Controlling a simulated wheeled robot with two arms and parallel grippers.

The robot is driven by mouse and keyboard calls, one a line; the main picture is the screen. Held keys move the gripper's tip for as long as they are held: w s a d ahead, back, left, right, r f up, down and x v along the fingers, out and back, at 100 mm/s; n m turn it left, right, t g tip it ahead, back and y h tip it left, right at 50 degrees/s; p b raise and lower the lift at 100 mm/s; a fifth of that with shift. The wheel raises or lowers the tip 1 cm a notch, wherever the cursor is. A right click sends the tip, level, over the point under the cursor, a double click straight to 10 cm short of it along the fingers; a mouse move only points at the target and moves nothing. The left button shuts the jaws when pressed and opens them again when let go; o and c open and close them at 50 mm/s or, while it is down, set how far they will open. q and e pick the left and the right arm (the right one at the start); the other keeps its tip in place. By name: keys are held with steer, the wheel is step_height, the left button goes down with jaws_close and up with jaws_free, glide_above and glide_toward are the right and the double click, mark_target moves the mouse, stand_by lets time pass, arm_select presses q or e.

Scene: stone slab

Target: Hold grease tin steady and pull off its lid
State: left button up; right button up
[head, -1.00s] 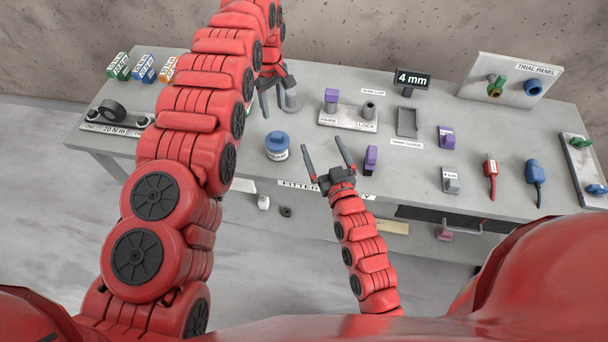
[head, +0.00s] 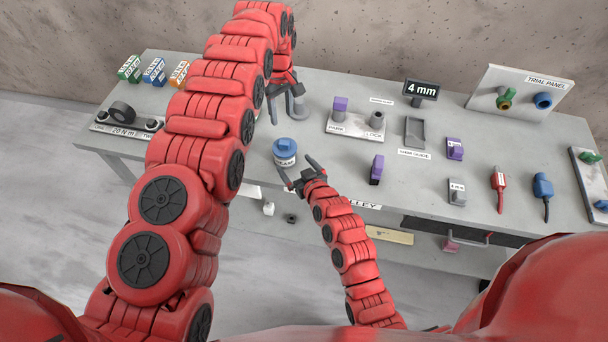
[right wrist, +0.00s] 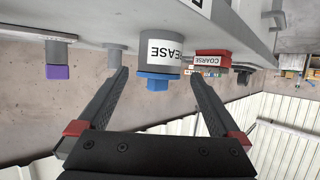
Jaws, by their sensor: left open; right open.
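The grease tin (head: 285,160) is a short grey-white can with a dark-lettered label, upright near the bench's front edge. Its blue lid (head: 285,145) with a raised grip is on it. In the right wrist view the tin (right wrist: 168,52) appears inverted, its lid (right wrist: 157,81) between the finger lines. My right gripper (head: 296,167) is open at the tin's front right; contact cannot be told. My left gripper (head: 283,116) is open behind the tin, fingers pointing down, near a grey post, and apart from the tin.
A park/lock plate (head: 354,127) with a purple-topped post stands right of the tin. A purple block (head: 377,170) stands to the right of my right gripper. A torque plate (head: 124,125) lies at the left, beyond my left arm. A red COARSE block (right wrist: 212,58) shows in the right wrist view.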

mark_target(290, 159)
steer(key=x, duration=0.7)
steer(key=shift+w+a+f, duration=0.15)
steer(key=shift+w, duration=0.2)
jaws_close()
stand_by(0.6)
stand_by(0.8)
